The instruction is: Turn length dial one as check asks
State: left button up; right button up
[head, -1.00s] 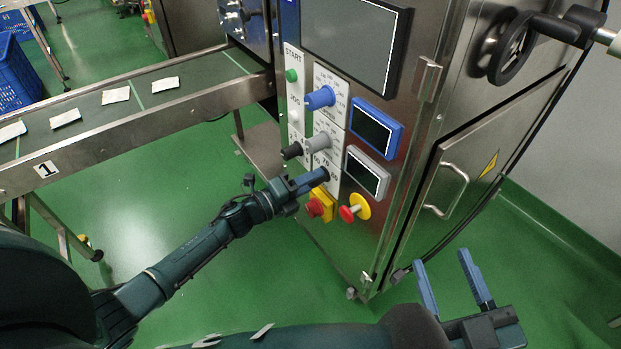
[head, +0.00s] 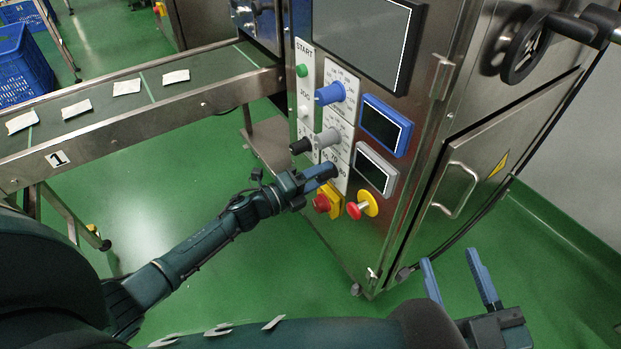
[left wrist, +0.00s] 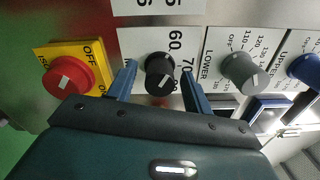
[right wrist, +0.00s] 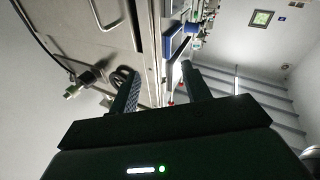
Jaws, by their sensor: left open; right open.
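In the left wrist view a black dial (left wrist: 160,72) sits on a white plate with the figures 60 and 70 beside it. A short white mark shows on its face. My left gripper (left wrist: 160,86) is open, with one finger on each side of this dial. I cannot tell whether the fingers touch it. In the head view my left gripper (head: 326,171) is at the lower part of the control panel and hides most of that dial. The plate carries no readable dial name. My right gripper (head: 455,263) is open and empty in front of the machine's lower corner.
A red isolator knob (left wrist: 68,76) on yellow is close beside the left gripper. A grey dial (left wrist: 245,72) and blue dial (head: 330,93) are on the panel, with a blue-framed screen (head: 407,137) and grey-framed screen (head: 390,162). A red stop button (head: 354,211) is nearby.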

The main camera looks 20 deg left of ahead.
pick_arm(q)
jog(key=p+v, duration=0.2)
jog(key=v, duration=1.1)
